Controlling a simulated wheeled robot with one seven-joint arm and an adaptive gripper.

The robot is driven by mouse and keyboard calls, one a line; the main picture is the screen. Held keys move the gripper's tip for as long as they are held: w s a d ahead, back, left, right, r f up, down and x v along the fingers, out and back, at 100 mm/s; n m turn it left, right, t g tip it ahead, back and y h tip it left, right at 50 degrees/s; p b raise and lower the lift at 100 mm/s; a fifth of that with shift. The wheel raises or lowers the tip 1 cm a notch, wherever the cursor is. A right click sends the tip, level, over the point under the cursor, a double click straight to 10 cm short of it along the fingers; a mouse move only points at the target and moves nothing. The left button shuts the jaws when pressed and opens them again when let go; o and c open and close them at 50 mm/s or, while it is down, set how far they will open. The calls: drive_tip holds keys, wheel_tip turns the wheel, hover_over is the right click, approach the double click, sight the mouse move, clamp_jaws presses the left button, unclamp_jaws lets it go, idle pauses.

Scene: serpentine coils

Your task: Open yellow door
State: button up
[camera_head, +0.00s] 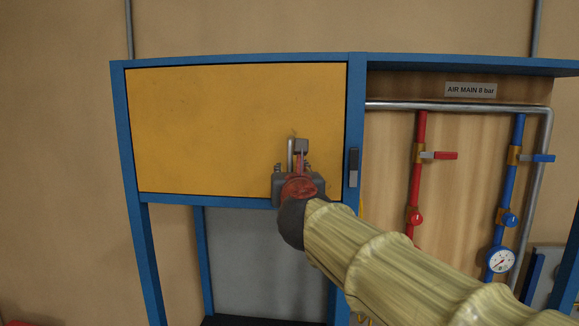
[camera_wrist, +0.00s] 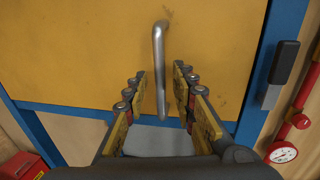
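The yellow door (camera_head: 220,130) is a wide flat panel in a blue frame, and it looks shut. It also fills the upper part of the wrist view (camera_wrist: 90,50). A vertical metal bar handle (camera_head: 291,152) is on its lower right part; in the wrist view the handle (camera_wrist: 158,60) runs down toward the space between my fingers. My gripper (camera_wrist: 163,92) is open in front of the door, with one finger on each side of the handle's lower end. I cannot tell how far the handle reaches between the fingers. In the head view my arm partly hides the handle.
A black and grey latch-like piece (camera_head: 353,167) sits on the blue post right of the door. Further right are a red pipe (camera_head: 420,130) and a blue pipe (camera_head: 518,132) with valves, and a gauge (camera_head: 501,260). A red box (camera_wrist: 22,166) is at lower left.

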drive_tip(key=shift+w+a, duration=0.15)
drive_tip(key=shift+w, duration=0.8)
drive_tip(key=shift+c, duration=1.2)
drive_tip(key=c, duration=0.4)
clamp_jaws()
